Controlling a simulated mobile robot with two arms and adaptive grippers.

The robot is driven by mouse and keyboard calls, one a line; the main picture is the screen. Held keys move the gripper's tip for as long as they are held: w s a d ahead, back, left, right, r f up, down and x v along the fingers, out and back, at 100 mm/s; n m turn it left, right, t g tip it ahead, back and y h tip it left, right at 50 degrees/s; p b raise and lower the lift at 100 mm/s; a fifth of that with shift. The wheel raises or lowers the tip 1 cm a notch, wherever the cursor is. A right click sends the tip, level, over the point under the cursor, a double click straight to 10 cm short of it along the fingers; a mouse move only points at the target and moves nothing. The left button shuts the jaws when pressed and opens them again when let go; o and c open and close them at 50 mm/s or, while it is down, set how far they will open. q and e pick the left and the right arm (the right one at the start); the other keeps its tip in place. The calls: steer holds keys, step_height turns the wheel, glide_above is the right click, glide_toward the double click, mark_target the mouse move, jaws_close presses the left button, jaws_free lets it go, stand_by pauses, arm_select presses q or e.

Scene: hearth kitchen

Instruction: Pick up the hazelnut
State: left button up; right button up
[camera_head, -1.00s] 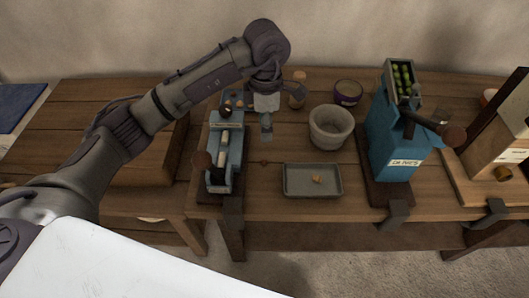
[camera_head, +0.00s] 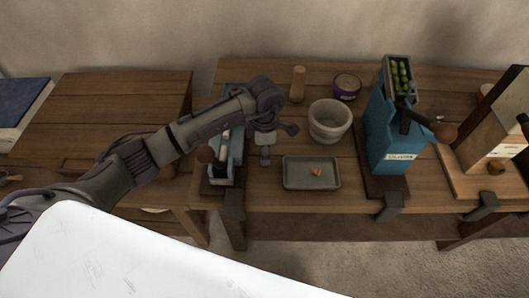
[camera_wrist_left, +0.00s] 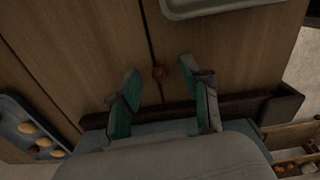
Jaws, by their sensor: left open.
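The hazelnut (camera_wrist_left: 159,73), a small round brown nut, lies on the wooden bench top in the left wrist view, close to a dark seam between planks. My left gripper (camera_wrist_left: 162,86) is open, its two teal-padded fingers spread with the nut between their tips and no finger touching it. In the head view my left gripper (camera_head: 265,156) points down over the bench, just left of the grey tray, and hides the nut there. My right gripper is not in view.
The grey tray (camera_head: 290,186) holds small brown pieces. A stone mortar (camera_head: 329,122), a wooden pestle (camera_head: 298,84) and a purple-labelled jar (camera_head: 346,88) stand behind. A blue hopper machine (camera_head: 388,142) is at right. A blue tool (camera_head: 225,165) stands close left of the gripper.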

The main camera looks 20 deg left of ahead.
arm_select(q)
steer(key=c, duration=0.8)
steer(key=shift+o, duration=0.2)
steer(key=shift+r, duration=0.15)
